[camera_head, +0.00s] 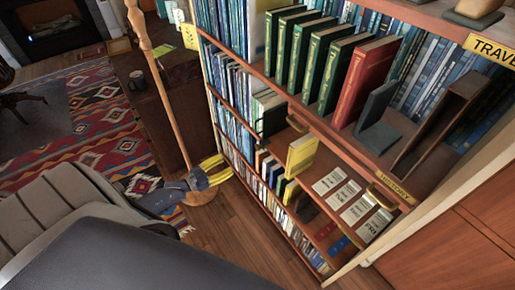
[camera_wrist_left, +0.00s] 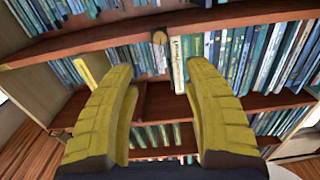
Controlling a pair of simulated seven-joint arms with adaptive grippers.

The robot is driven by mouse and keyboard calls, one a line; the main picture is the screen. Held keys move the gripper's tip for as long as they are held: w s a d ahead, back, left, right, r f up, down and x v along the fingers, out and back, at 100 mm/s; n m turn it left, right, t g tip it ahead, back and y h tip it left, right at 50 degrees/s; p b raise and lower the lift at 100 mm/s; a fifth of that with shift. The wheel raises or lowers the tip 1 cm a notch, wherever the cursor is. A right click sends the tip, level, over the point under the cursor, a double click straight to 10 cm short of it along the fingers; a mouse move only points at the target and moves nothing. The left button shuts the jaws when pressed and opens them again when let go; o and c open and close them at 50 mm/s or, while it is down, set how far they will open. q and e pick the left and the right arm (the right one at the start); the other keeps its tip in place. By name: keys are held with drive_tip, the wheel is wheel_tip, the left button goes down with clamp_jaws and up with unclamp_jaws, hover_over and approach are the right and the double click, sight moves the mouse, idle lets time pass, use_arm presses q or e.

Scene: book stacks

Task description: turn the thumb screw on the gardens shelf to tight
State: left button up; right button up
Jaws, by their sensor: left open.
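My left gripper (camera_head: 221,168) is low beside the front of the bookcase, with its yellow fingers toward the shelves. In the left wrist view the gripper (camera_wrist_left: 162,72) is open and nothing is between its fingertips. Behind the fingers are shelves of books. A small round brown piece (camera_wrist_left: 159,38) shows at a shelf edge there, beside a pale book spine (camera_wrist_left: 178,62). I cannot tell whether it is the thumb screw. No shelf label reading gardens can be made out. My right gripper is not in view.
The bookcase's upper shelf holds green books (camera_head: 300,55), a red book (camera_head: 365,80) and a dark bookend (camera_head: 377,120). Labels read TRAVEL (camera_head: 492,50) and HISTORY (camera_head: 394,188). A yellow book (camera_head: 301,155) stands lower. A wooden pole (camera_head: 160,85) rises near my left gripper.

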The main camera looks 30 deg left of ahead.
sight(257, 148)
use_arm(q)
drive_tip(key=shift+n, duration=0.3)
drive_tip(key=x, duration=1.7)
drive_tip(key=shift+w, duration=0.2)
drive_tip(key=shift+o, duration=0.2)
drive_tip(key=shift+d, duration=0.1)
clamp_jaws()
